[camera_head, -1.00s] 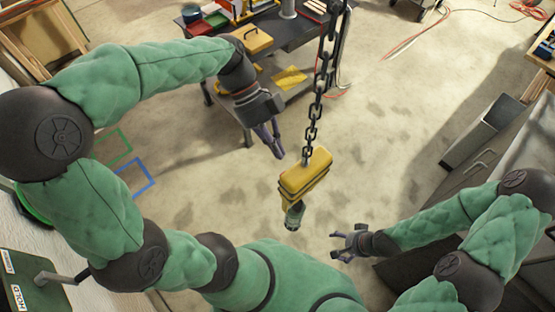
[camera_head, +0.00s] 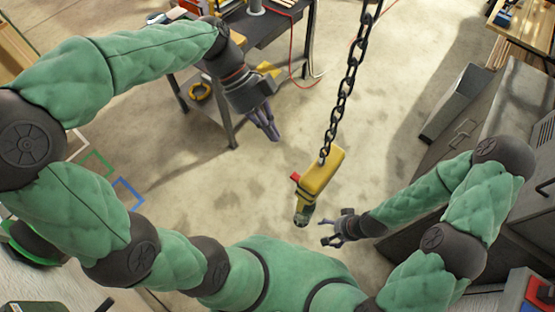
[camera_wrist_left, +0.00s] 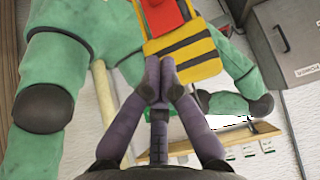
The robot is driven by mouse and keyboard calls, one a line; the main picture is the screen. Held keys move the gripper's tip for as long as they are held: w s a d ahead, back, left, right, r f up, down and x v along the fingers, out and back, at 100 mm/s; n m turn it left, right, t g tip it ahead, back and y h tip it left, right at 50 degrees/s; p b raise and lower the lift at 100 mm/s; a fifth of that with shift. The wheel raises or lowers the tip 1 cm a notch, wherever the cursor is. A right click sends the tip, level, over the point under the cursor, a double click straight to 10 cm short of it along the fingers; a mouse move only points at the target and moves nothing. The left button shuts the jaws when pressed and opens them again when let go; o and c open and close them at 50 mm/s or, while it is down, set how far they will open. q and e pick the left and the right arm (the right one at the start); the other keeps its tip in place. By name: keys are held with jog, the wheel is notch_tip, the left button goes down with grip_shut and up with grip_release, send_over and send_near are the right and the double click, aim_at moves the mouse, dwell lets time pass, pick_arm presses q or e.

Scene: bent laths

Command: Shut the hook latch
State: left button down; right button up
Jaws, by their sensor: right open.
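A yellow hook block (camera_head: 322,172) hangs from a dark chain (camera_head: 345,95) in the middle of the head view. Its grey-green hook (camera_head: 302,216) is at the lower end; the latch is too small to make out. A red part (camera_head: 295,177) sticks out of the block's left side. My left gripper (camera_head: 275,137) is shut and empty, up and left of the block, apart from it. In the left wrist view its fingertips (camera_wrist_left: 160,78) meet in front of the black-striped block (camera_wrist_left: 190,50). My right gripper (camera_head: 328,229) is open and empty, just right of the hook.
A dark workbench (camera_head: 262,35) with things on it stands at the back left. Grey cabinets (camera_head: 490,130) stand along the right, near my right arm. Coloured floor squares (camera_head: 128,192) lie at left. The floor around the block is open.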

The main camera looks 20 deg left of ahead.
pick_arm(q)
send_over(295, 172)
jog(key=w+a, duration=0.1)
jog(key=a, duration=0.1)
notch_tip(295, 172, down, 3)
jog(key=f, duration=0.1)
jog(key=s+d+f, duration=0.1)
jog(key=f+p, duration=0.1)
jog(key=f, duration=0.1)
jog(key=shift+s+d, duration=0.15)
jog(key=shift+s, duration=0.15)
jog(key=f, duration=0.3)
jog(key=shift+w+d+f, duration=0.15)
jog(key=shift+w+d, duration=0.1)
jog(key=shift+d, duration=0.1)
jog(key=shift+a+f, duration=0.25)
jog(key=shift+f, duration=0.3)
pick_arm(e)
jog(key=shift+w+d+r, duration=0.25)
jog(key=shift+d+r, duration=0.35)
jog(key=shift+d, duration=0.05)
